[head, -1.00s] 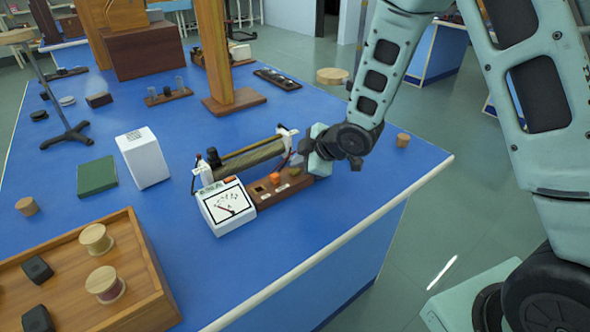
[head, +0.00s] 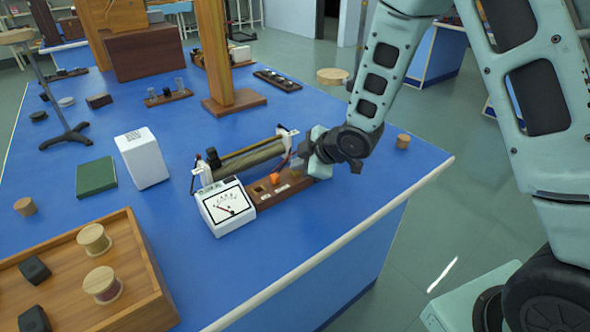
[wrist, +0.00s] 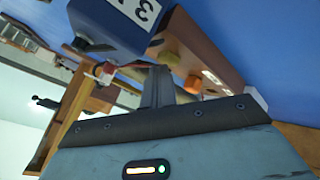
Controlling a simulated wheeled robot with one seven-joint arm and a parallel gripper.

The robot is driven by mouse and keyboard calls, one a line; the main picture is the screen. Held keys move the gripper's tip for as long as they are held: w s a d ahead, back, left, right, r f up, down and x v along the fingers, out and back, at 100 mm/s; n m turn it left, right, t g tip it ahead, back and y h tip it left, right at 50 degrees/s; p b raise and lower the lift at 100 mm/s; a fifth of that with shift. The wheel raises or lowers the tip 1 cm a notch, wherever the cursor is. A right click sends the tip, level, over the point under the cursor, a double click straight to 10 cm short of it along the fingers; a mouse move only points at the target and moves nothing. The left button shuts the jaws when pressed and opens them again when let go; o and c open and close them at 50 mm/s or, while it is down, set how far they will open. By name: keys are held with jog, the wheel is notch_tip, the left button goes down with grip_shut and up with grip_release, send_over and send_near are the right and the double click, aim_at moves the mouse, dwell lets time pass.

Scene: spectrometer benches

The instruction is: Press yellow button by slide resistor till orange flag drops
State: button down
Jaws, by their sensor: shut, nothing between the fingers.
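The slide resistor (head: 250,157) lies on the blue bench in the head view, with a black slider near its left end. In front of it is a brown wooden board (head: 262,196) with an orange knob (head: 275,178). A white meter (head: 228,208) stands at the board's left end. No raised orange flag shows on its top edge.
A white box (head: 142,158) and a green book (head: 96,176) lie to the left. A wooden tray (head: 150,262) with spools is at front left. A cork (head: 403,141) stands to the right. The bench in front of the meter is clear.

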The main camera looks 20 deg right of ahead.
aim_at(299, 175)
jog(key=shift+r+p, duration=0.55)
jog(key=shift+r, duration=0.3)
notch_tip(299, 175, up, 5)
jog(key=p, duration=0.4)
jog(key=s+a+r+m+g+h, duration=0.1)
jog(key=s+a+r+m+g, duration=0.1)
jog(key=s, duration=0.9)
jog(key=s+a+r+m+g+h, duration=0.1)
jog(key=s+a+r+m+g, duration=0.1)
jog(key=s, duration=0.8)
jog(key=s+a+r+m+g+h, duration=0.2)
jog(key=s+a+r+m+g, duration=0.1)
jog(key=s, duration=0.8)
notch_tip(299, 175, up, 2)
jog(key=shift+s+r+g, duration=0.15)
jog(key=shift+s+g, duration=0.15)
jog(key=shift+g, duration=0.2)
